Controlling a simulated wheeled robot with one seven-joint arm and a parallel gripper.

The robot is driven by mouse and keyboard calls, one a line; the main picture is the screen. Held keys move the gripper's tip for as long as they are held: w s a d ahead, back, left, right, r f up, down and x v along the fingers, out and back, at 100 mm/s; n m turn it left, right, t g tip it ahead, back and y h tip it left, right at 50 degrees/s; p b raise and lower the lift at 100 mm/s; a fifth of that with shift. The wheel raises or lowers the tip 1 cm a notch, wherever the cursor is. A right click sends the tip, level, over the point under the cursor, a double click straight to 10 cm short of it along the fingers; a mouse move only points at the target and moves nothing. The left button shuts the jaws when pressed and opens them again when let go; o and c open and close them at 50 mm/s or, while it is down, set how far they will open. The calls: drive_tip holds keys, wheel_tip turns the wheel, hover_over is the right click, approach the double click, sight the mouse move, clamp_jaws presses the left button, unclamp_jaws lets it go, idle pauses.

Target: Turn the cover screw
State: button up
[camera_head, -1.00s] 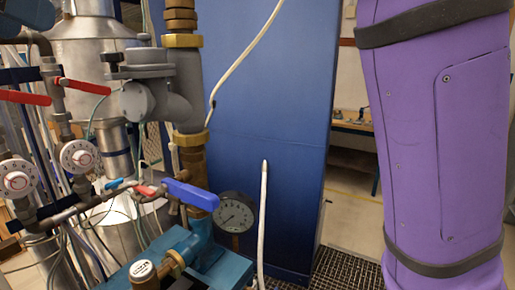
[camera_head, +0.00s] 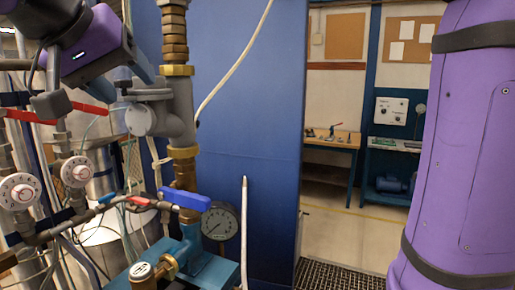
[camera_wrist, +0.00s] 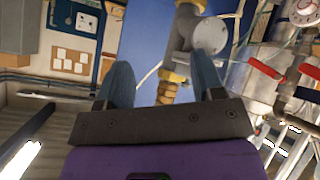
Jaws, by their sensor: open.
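I cannot tell for certain which part is the cover screw. A round grey valve body (camera_head: 150,119) with a flat cap sits on the vertical brass pipe (camera_head: 174,50) in the head view. In the wrist view this valve body (camera_wrist: 209,36) shows beyond my fingers, with yellow brass fittings beside it. My gripper (camera_wrist: 163,78) is open, its two blue-grey fingers wide apart with nothing between them. In the head view its purple and dark housing is at the upper left, above and left of the valve body.
A blue-handled valve (camera_head: 184,201), a pressure gauge (camera_head: 220,222), white numbered dials (camera_head: 77,171) and red levers (camera_head: 89,110) crowd the pipework. A blue panel (camera_head: 245,110) stands behind. Open floor and a workbench (camera_head: 334,140) lie to the right.

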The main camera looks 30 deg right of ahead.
drive_tip(key=s+d+f+n+g+y, duration=0.1)
drive_tip(key=s+d+f+y, duration=0.1)
drive_tip(key=d+f, duration=0.3)
drive_tip(key=s+d+f+n+g+y, duration=0.1)
drive_tip(key=s+d+f, duration=0.4)
drive_tip(key=d, duration=0.8)
drive_tip(key=shift+s+d+f+n+g+y, duration=0.25)
drive_tip(key=shift+d+f+n+g+y, duration=0.15)
drive_tip(key=shift+f+n+y, duration=0.25)
drive_tip(key=shift+a+r, duration=0.1)
drive_tip(key=shift+r, duration=0.1)
